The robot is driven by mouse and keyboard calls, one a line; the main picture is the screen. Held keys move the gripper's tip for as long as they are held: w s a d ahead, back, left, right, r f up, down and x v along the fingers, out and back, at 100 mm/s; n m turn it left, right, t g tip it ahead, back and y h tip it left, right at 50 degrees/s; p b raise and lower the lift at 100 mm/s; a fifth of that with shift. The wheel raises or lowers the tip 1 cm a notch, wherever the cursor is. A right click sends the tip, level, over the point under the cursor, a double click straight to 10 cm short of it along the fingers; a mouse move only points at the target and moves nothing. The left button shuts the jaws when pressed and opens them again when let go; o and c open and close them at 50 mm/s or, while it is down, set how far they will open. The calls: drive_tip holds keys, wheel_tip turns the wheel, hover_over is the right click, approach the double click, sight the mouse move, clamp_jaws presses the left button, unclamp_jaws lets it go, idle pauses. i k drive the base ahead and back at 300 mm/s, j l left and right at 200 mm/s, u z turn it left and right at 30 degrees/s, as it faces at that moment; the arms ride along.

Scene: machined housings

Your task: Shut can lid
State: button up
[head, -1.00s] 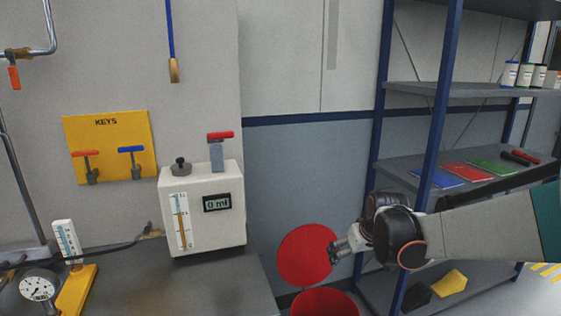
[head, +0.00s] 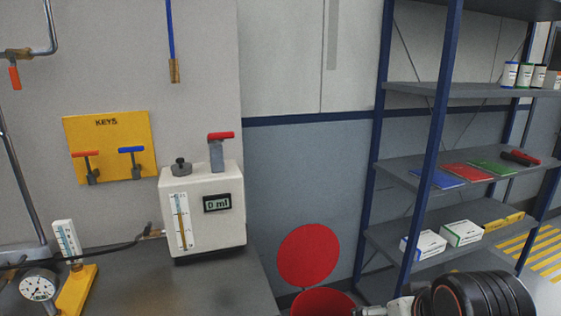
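The red can (head: 323,301) stands on the floor to the right of the bench, cut off by the bottom edge of the head view. Its round red lid (head: 308,255) stands raised, nearly upright, at the back of the can's rim. My gripper (head: 362,311) is at the bottom edge, just right of the can's rim and lower than the lid. Its fingers are mostly cut off by the picture edge, so I cannot tell whether they are open or shut, or whether they touch the can.
A grey bench (head: 215,290) with a white dosing box (head: 202,210) is left of the can. A blue-post shelf rack (head: 432,150) stands to the right, close behind my arm, with white boxes (head: 461,233) on a lower shelf. Blue-grey wall (head: 305,180) lies behind the lid.

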sight(309, 254)
drive_tip(key=k, duration=0.55)
drive_tip(key=i+j, duration=0.3)
drive_tip(key=i, duration=0.2)
drive_tip(key=i+j+z, duration=0.1)
drive_tip(key=i+j, duration=0.2)
drive_tip(key=i, duration=0.2)
drive_tip(key=i+j, duration=0.35)
drive_tip(key=i, duration=0.15)
drive_tip(key=z, duration=0.05)
